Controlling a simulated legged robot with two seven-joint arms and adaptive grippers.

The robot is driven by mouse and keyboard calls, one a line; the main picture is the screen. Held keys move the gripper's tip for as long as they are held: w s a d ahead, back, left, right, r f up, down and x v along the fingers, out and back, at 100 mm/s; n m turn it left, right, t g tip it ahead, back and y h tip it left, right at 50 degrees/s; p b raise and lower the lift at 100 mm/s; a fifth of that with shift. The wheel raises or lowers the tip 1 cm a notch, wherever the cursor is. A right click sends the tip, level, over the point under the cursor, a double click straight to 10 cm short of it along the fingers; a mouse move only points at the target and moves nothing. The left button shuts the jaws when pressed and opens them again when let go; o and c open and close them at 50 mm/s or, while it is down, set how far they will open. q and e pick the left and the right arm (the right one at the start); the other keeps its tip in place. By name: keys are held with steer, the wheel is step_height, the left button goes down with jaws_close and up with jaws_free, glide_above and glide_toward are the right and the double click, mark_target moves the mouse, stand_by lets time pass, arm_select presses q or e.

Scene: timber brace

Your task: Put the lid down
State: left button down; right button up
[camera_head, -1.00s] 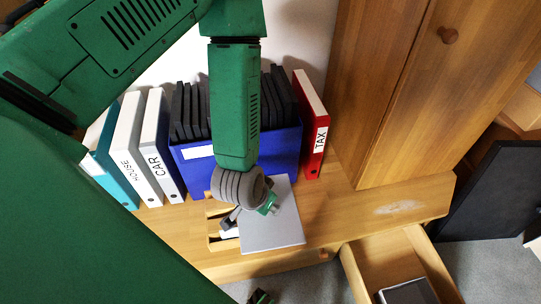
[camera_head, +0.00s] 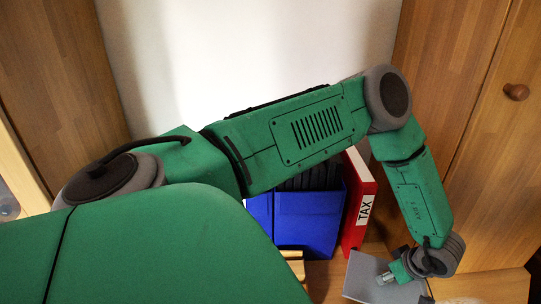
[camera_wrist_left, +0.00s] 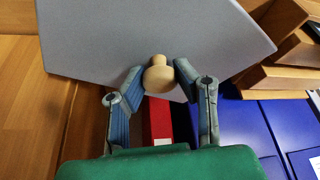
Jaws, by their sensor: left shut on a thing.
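The lid (camera_head: 362,276) is a flat grey panel with a round wooden knob. In the head view it is at the lower right, in front of the red TAX binder, partly cut off by the frame's bottom edge. My left gripper (camera_head: 386,279) is over it. In the left wrist view the lid (camera_wrist_left: 150,30) fills the top, and my left gripper (camera_wrist_left: 160,75) is shut on its knob (camera_wrist_left: 158,77). I cannot tell whether the lid touches the surface below. My right gripper is out of view.
A wooden box (camera_head: 295,262) shows partly at the bottom centre; wooden partitions (camera_wrist_left: 268,55) show in the left wrist view. A blue container (camera_head: 308,225) and a red TAX binder (camera_head: 358,205) stand behind. A wooden cabinet (camera_head: 495,170) stands close on the right.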

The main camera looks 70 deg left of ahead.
mark_target(393, 292)
arm_select(q)
step_height(393, 292, down, 10)
steer(key=b, duration=0.4)
stand_by(0.3)
steer(key=shift+f+b, duration=0.2)
steer(key=shift+b, duration=0.15)
steer(key=c, duration=1.3)
jaws_free()
steer(key=shift+o, duration=0.2)
steer(key=shift+r, duration=0.15)
steer(key=shift+d+r+p, duration=0.1)
steer(key=shift+r+p, duration=0.2)
steer(key=shift+r, duration=0.05)
steer(key=p+v, duration=0.4)
steer(key=v, duration=0.7)
steer(key=shift+d+r, duration=0.15)
steer(key=shift+d, duration=0.05)
